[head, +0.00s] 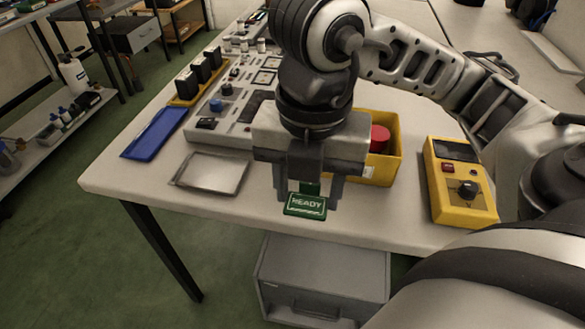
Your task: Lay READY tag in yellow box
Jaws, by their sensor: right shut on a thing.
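The green READY tag (305,205) is held at the front middle of the table, with its white lettering facing up. My right gripper (308,190) points down and is shut on the tag's upper part. I cannot tell whether the tag touches the table. The yellow box (394,160) stands just behind and to the right of the gripper. It is partly hidden by my right gripper and wrist, and a red round thing (379,138) shows inside it. My left gripper is not in view.
A yellow device (461,205) with a black knob stands at the right. A metal tray (212,173) and a blue tray (154,133) lie at the left. A grey control panel (228,128) stands behind them. A grey drawer unit (320,280) is under the table.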

